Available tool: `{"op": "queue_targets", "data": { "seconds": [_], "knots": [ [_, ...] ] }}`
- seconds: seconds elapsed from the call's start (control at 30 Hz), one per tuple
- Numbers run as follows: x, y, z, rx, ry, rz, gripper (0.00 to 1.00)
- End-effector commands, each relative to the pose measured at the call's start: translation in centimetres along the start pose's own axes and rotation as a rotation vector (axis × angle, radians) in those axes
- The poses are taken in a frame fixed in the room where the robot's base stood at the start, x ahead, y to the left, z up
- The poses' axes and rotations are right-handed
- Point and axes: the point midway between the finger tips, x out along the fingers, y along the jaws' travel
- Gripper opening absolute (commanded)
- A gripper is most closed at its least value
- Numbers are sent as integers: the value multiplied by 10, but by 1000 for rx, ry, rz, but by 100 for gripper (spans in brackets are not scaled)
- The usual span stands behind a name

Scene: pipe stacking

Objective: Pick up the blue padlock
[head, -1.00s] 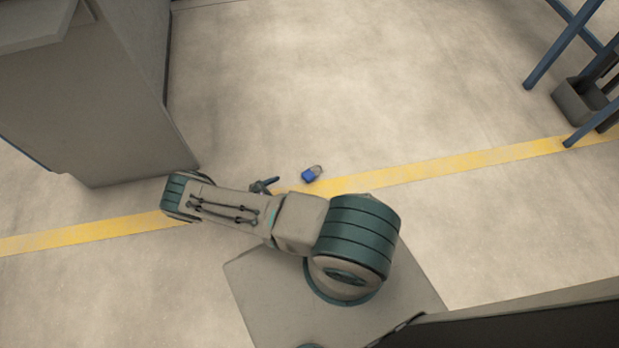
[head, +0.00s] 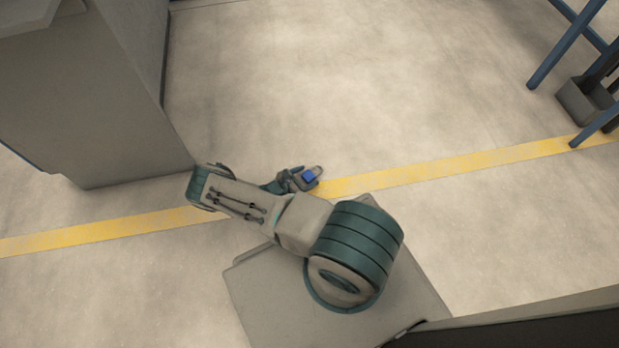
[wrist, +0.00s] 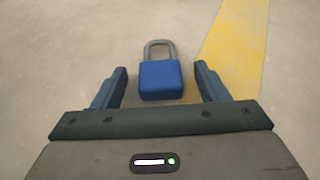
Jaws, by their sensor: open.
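The blue padlock (wrist: 160,80) with a grey shackle lies on the floor. In the wrist view it shows between the two fingers of my gripper (wrist: 160,78), with a gap on each side. My gripper is open and its fingers do not touch the padlock. In the head view the padlock (head: 310,176) lies beside the yellow line, and my gripper (head: 303,178) is right at it, partly covering its left side. I cannot tell the height of the fingers above the floor.
A yellow floor line (head: 430,172) runs across the floor by the padlock. A large grey cabinet (head: 90,110) stands at the left. A blue frame (head: 560,45) with a grey bin (head: 580,100) stands at the upper right. The floor beyond the padlock is clear.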

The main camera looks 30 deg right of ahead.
Motion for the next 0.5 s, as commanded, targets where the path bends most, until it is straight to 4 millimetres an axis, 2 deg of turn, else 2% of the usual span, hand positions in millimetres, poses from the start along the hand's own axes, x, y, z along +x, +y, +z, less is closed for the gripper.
{"op": "queue_targets", "data": {
  "seconds": [0.2, 0.23, 0.4, 0.47, 0.5],
  "knots": [
    [2, 0, 0, 0, 1, 1, 67],
    [2, 0, 0, 0, 1, 1, 64],
    [2, 0, 0, 0, 1, 0, 17],
    [2, 0, 0, 0, 1, 0, 17],
    [2, 0, 0, 0, 1, 0, 13]
  ]
}}
